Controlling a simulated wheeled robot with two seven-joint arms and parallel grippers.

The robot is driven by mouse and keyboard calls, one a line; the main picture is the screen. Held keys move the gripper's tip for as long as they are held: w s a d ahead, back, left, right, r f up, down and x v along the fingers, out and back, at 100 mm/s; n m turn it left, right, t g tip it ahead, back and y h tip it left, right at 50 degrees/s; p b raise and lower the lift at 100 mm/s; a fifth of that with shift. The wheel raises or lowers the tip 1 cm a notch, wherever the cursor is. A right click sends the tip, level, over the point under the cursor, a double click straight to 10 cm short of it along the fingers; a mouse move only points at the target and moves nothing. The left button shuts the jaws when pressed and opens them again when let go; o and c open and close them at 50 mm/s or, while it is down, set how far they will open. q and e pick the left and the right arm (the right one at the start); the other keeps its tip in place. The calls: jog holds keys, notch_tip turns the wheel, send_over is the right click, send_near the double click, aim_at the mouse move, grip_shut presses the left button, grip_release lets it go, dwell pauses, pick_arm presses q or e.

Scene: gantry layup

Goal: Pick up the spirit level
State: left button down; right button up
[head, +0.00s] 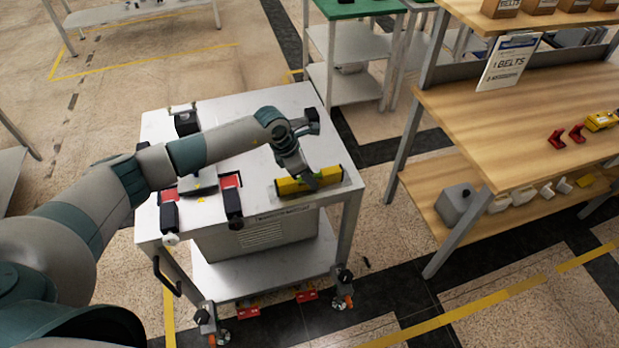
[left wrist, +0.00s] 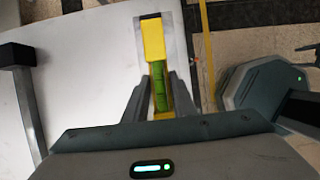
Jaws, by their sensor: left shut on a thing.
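The yellow spirit level (head: 296,185) is at the right front part of the white cart top (head: 285,103), near its edge. My left gripper (head: 314,181) reaches down over it and is shut on it. In the left wrist view the level (left wrist: 153,40) runs between the two fingers of the gripper (left wrist: 160,95), with its green vial between them. I cannot tell whether the level touches the cart top.
Black clamp-like parts (head: 232,203) and red pieces lie on the cart's left front. A wooden shelf (head: 470,105) with a BELTS clipboard (head: 509,62) stands at the right. A green-topped table (head: 358,9) stands behind. Floor shows between cart and shelf.

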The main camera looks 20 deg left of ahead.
aim_at(316, 175)
pick_arm(q)
jog(key=shift+r+b, duration=0.3)
jog(key=shift+r, duration=0.15)
jog(key=r, duration=0.1)
jog(key=r+b, duration=0.2)
jog(key=shift+s+d+r, duration=0.1)
jog(key=shift+d+r, duration=0.05)
jog(key=shift+d, duration=0.15)
jog(key=s+d+r+b, duration=0.3)
jog(key=s+d+r, duration=0.2)
jog(key=d, duration=0.4)
jog(key=shift+d+r+b, duration=0.4)
jog(key=shift+r, duration=0.5)
pick_arm(e)
jog(key=w+a+f+t, duration=0.1)
jog(key=w+f, duration=0.2)
jog(key=f, duration=0.2)
jog(key=shift+w+a+f, duration=0.3)
jog(key=shift+w+a, duration=0.1)
jog(key=shift+d+r, duration=0.1)
